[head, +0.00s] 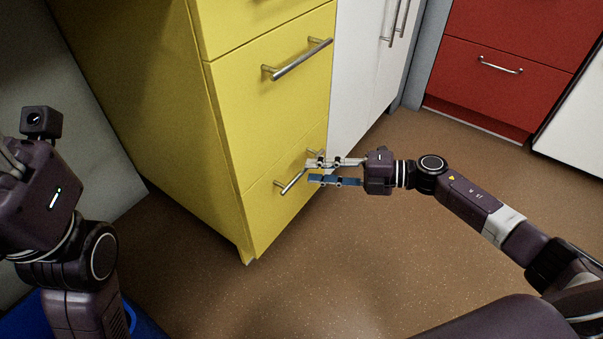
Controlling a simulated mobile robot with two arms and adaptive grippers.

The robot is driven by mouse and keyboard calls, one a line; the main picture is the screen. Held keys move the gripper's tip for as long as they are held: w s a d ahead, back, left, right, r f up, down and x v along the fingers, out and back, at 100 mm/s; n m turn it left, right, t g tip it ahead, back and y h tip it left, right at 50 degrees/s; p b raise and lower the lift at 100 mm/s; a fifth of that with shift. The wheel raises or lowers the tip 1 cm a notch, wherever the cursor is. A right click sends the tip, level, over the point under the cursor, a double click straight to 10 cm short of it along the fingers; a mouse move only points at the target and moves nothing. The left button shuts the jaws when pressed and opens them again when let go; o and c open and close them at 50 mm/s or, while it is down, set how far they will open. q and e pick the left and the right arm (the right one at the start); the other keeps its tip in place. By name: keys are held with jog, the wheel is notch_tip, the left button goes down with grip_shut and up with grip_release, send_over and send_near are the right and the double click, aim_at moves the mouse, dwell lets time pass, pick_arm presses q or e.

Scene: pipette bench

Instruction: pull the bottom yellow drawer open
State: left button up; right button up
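The bottom yellow drawer (262,221) is the lowest front of the yellow cabinet in the head view, and it looks flush with the cabinet. Its metal bar handle (291,183) runs slantwise across the front, its far part hidden behind my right gripper. My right gripper (312,172) is at the handle, one pale finger above and one blue finger below, with a gap between them. I cannot tell whether the fingers touch the handle. My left gripper (12,160) is at the left edge, its fingers cut off by the frame.
The upper yellow drawer (255,90) has its own bar handle (300,60). A white cabinet (362,75) adjoins on the right, and red drawers (500,85) stand farther back. The brown floor (330,260) before the yellow cabinet is clear. A blue object (145,322) shows at bottom left.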

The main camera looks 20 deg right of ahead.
aim_at(304, 169)
jog(key=shift+b+x, duration=0.5)
jog(key=shift+x, duration=1.45)
jog(key=shift+d, duration=0.1)
grip_shut()
